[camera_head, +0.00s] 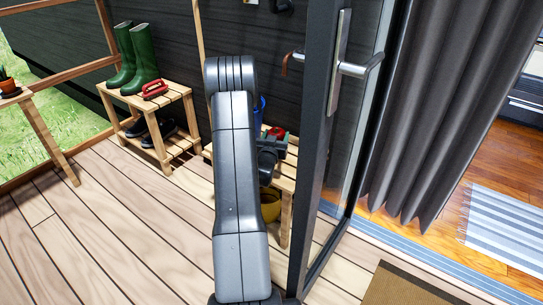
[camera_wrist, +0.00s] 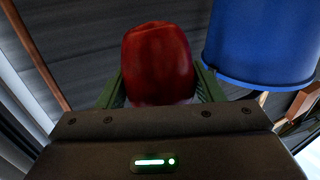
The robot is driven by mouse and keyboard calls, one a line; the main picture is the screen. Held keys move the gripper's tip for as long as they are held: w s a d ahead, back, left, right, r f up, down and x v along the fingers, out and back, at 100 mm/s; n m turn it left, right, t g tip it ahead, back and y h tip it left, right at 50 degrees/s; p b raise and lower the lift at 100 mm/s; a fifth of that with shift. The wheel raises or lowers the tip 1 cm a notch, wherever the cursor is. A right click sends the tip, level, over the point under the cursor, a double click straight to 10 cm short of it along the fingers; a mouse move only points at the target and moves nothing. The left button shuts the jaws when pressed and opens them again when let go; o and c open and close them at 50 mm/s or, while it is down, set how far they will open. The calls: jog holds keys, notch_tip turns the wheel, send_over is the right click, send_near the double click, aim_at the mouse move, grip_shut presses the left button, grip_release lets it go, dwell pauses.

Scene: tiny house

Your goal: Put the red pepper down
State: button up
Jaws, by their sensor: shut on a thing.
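The red pepper (camera_wrist: 158,62) is between the two green fingers of my gripper (camera_wrist: 160,90) in the wrist view. The gripper is shut on it. In the head view the red pepper (camera_head: 277,131) shows as a small red patch beside my gripper (camera_head: 282,138), over the right-hand wooden bench (camera_head: 286,187). My arm hides much of that bench. I cannot tell whether the pepper touches the bench top.
A blue container (camera_wrist: 262,45) is close on the right in the wrist view. A dark-framed glass door (camera_head: 320,150) stands just right of the gripper. A yellow pot (camera_head: 270,205) is under the bench. Green boots (camera_head: 145,55) and a red object (camera_head: 154,90) sit on the left bench.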

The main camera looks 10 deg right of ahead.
notch_tip(320, 180, down, 8)
jog(key=shift+f+b, duration=0.1)
jog(key=shift+b, duration=1.1)
jog(key=shift+f, duration=0.15)
jog(key=o, duration=1)
jog(key=shift+c, duration=0.2)
